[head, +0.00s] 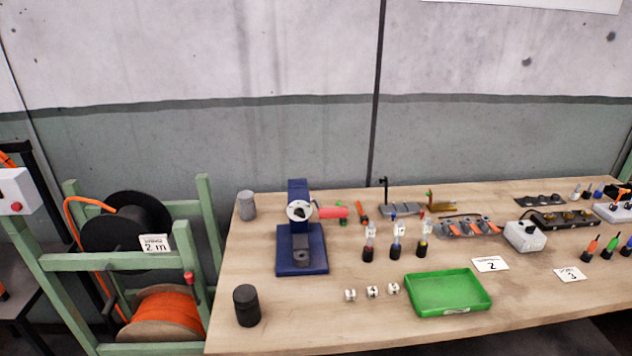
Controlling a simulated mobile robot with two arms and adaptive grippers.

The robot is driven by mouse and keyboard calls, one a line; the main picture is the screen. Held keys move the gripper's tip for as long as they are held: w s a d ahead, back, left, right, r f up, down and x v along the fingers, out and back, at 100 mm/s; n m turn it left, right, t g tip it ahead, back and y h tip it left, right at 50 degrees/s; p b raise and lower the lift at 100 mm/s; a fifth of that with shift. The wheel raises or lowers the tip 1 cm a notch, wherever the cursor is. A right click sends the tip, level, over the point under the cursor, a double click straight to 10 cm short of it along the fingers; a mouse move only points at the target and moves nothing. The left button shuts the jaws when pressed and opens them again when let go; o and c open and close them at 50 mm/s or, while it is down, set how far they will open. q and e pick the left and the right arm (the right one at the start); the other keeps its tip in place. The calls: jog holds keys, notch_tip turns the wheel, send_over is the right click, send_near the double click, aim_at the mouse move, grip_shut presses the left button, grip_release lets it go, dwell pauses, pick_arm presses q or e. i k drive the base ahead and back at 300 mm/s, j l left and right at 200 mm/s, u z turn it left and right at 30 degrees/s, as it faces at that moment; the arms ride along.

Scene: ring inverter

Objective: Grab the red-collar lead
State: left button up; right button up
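Three small upright pieces with black lower parts and pale tags stand in a row at the middle of the table (340,325). The left one (369,245) shows a reddish band, the middle one (396,246) a blue band and the right one (422,246) a yellowish band. The left one looks like the red-collar lead, but it is too small to be sure. Neither of my grippers shows in the head view.
A blue press (301,250) with a red handle stands left of the row. A green tray (448,293) and three small white blocks (372,292) lie in front. A black cylinder (246,306) stands near the front left edge. A green cable-reel rack (205,215) stands left of the table.

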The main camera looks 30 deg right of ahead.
aim_at(370, 230)
jog(key=z, duration=1.4)
jog(key=i+l+u, duration=0.15)
jog(key=l+u, duration=0.25)
jog(key=l, duration=0.3)
jog(key=l+u, duration=0.4)
jog(key=l, duration=0.35)
